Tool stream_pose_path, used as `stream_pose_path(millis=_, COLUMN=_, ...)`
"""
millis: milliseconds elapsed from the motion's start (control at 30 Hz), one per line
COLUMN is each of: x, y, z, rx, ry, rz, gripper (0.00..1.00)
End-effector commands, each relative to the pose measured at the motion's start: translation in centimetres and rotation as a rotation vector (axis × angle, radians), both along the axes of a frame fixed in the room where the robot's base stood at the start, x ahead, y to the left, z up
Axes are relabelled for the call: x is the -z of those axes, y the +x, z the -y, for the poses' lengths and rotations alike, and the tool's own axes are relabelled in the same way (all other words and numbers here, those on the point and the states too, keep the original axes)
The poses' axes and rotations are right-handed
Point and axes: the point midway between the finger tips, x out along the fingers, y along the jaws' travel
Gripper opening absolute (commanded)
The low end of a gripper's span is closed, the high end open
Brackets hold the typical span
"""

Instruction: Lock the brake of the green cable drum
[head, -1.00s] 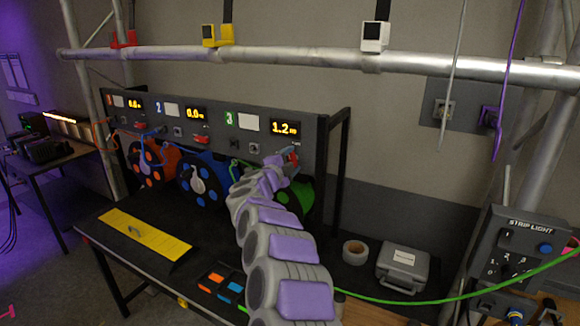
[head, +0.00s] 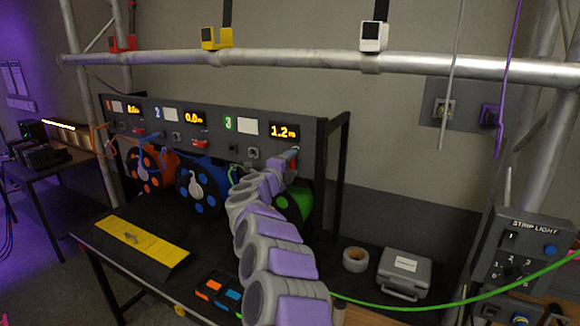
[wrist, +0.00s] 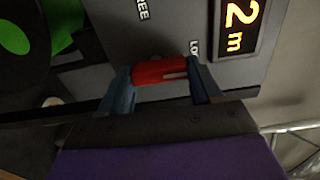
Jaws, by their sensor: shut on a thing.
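The green cable drum (head: 297,203) sits at the right end of the rack, under the panel marked 3, partly hidden by my arm. Its display (head: 285,131) reads 1.2 m. My gripper (wrist: 161,76) is shut on the red brake lever (wrist: 160,70), with one blue-grey finger at each end of it. In the wrist view, FREE is printed up and left of the lever, and a label starting LO is by its right end. The fingers hide part of the second label. In the head view my gripper (head: 287,160) is at the panel's lower right, and the lever is hidden.
An orange drum (head: 153,168) and a blue drum (head: 203,187) stand to the left, with their own red levers above. A tape roll (head: 355,259) and a grey case (head: 404,272) lie right of my arm. A green cable (head: 455,299) runs rightward to the strip light box.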

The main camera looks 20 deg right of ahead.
Motion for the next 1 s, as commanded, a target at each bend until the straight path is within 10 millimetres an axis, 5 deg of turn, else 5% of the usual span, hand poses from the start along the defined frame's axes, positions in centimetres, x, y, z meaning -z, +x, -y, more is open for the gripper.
stream_pose_path(millis=133, x=0.7, y=0.0, z=0.1, rx=0.002, ry=0.009, rz=-0.007, gripper=0.33)
stream_pose_path(millis=167, x=0.7, y=0.0, z=0.1, rx=0.002, ry=0.008, rz=-0.008, gripper=0.67)
stream_pose_path(millis=400, x=0.4, y=-0.1, z=0.1, rx=0.002, ry=0.005, rz=-0.004, gripper=0.89)
stream_pose_path(millis=767, x=0.1, y=-0.4, z=-0.2, rx=0.003, ry=0.004, rz=-0.002, gripper=0.89)
stream_pose_path(millis=1000, x=0.1, y=-1.8, z=-2.3, rx=-0.002, ry=0.004, rz=-0.002, gripper=0.89)
